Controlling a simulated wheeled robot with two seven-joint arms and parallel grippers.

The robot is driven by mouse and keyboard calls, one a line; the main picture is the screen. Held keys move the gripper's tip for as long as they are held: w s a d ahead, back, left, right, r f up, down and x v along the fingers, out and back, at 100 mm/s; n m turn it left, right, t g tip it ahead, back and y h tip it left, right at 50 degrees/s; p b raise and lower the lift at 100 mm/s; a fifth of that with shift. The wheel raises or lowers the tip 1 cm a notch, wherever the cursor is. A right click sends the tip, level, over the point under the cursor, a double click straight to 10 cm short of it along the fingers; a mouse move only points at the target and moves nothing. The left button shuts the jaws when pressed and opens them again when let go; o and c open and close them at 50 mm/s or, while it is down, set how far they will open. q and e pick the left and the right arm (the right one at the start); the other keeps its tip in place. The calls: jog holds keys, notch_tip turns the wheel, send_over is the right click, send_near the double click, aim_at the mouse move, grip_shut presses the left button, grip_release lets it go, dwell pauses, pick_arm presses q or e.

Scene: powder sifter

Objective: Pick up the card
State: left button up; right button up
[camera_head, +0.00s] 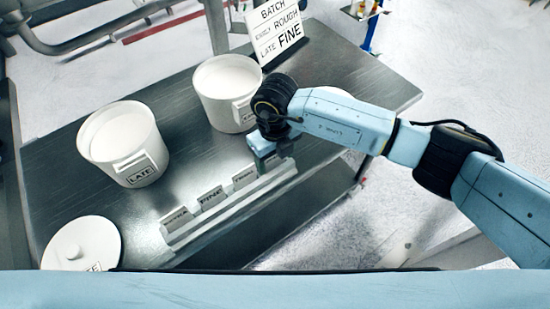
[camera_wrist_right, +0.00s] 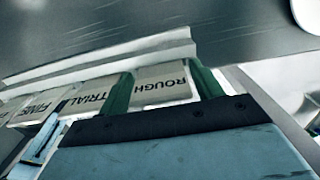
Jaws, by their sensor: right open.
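A pale rack (camera_head: 235,212) along the front of the dark table holds several labelled cards in a row. A card reading FINE (camera_head: 211,198) is near its left part. In the right wrist view the ROUGH card (camera_wrist_right: 160,83), the TRIAL card (camera_wrist_right: 93,97) and the FINE card (camera_wrist_right: 37,108) stand side by side. My right gripper (camera_head: 263,145) is over the rack's right end, open. In the right wrist view its green fingers (camera_wrist_right: 162,90) are on either side of the ROUGH card. Whether they touch it I cannot tell. My left gripper is not in view.
A white pot marked LATE (camera_head: 125,145) and another white pot (camera_head: 222,85) stand behind the rack. A white lid (camera_head: 85,240) lies at the front left. A sign reading BATCH, ROUGH, LATE, FINE (camera_head: 277,28) stands at the back.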

jog(key=c, duration=0.7)
jog(key=shift+c, duration=0.2)
